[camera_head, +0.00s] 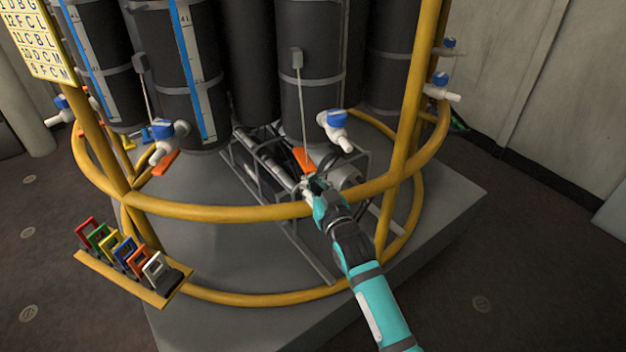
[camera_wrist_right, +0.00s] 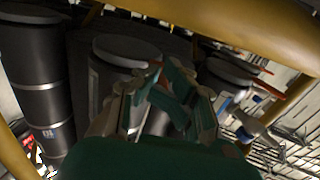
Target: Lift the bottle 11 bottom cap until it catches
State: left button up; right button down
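Several tall dark bottles stand in a yellow ring frame. The front right bottle (camera_head: 312,75) has a thin line running down its side to an orange piece (camera_head: 304,158) under it. I cannot read a number 11 on any bottle. My right gripper (camera_head: 314,184) is just below that orange piece, inside the frame. In the right wrist view its fingers (camera_wrist_right: 162,66) converge with their tips together, and nothing clear shows between them. Behind them a bottle end has a dark round cap (camera_wrist_right: 128,48). I cannot tell whether the fingers touch it. My left gripper is not in view.
The yellow lower ring (camera_head: 225,212) and upright (camera_head: 407,110) are close to my right arm. A blue and white valve (camera_head: 334,122) is just above the gripper. Coloured tags sit on a yellow shelf (camera_head: 130,278) at the left. The grey platform (camera_head: 230,325) is bare in front.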

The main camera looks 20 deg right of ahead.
aim_at(311, 170)
jog(key=shift+w+r+p, duration=0.15)
jog(key=shift+r+p, duration=0.4)
jog(key=shift+r, duration=0.3)
jog(key=shift+w+r+p, duration=0.1)
jog(key=shift+r+p, duration=0.45)
jog(key=shift+r, duration=0.25)
jog(key=shift+w+a+r+p, duration=0.1)
jog(key=shift+w+r+p, duration=0.05)
jog(key=shift+r+p, duration=0.55)
jog(key=shift+a+f+b, duration=0.2)
jog(key=shift+f+b, duration=0.45)
jog(key=shift+f, duration=0.7)
jog(key=shift+s+d+f+b, duration=0.1)
jog(key=shift+s+f+b, duration=0.1)
jog(key=shift+f, duration=0.25)
jog(key=shift+s+d+f+b, duration=0.1)
jog(key=shift+s+f+b, duration=0.05)
jog(key=shift+f, duration=0.3)
